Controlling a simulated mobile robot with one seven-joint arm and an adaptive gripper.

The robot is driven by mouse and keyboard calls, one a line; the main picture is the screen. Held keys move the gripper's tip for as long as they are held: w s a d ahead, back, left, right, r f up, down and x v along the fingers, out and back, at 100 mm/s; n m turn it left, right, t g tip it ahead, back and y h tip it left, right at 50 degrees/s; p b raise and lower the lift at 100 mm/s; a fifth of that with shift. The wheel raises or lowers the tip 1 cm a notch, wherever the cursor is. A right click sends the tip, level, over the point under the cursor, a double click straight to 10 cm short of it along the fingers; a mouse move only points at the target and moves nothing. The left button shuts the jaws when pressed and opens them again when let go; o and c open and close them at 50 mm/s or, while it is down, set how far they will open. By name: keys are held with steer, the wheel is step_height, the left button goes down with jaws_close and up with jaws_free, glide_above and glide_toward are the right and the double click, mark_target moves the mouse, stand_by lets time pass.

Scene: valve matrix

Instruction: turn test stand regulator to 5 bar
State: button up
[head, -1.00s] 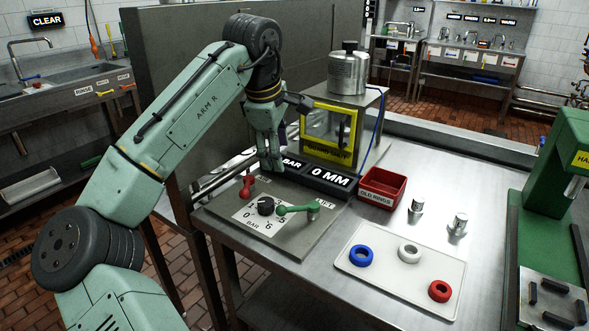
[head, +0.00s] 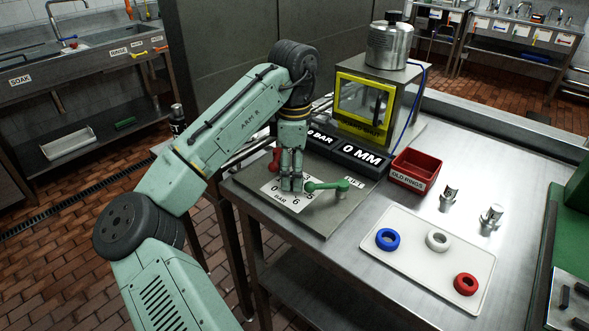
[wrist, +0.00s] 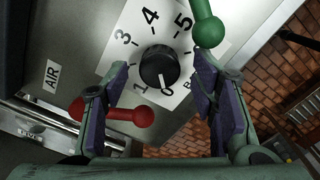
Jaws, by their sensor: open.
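The black regulator knob (wrist: 158,68) sits on a white dial plate (wrist: 130,25) marked with bar numbers. Its pale mark points toward the 0 in the wrist view. My gripper (wrist: 160,70) is open, with one finger on each side of the knob and gaps visible to both. In the head view my gripper (head: 291,188) is down over the dial plate (head: 272,197) and hides the knob. The black display (head: 345,152) reads 0 MM; its BAR part is partly covered by my arm.
A green lever (head: 328,186) is close right of my gripper, and a red lever (head: 274,160) is behind it to the left. A red OLD RINGS bin (head: 416,172) and a white tray (head: 410,250) with rings stand to the right.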

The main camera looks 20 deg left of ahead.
steer(key=shift+f, duration=0.25)
steer(key=c, duration=1.1)
steer(key=shift+c, duration=0.2)
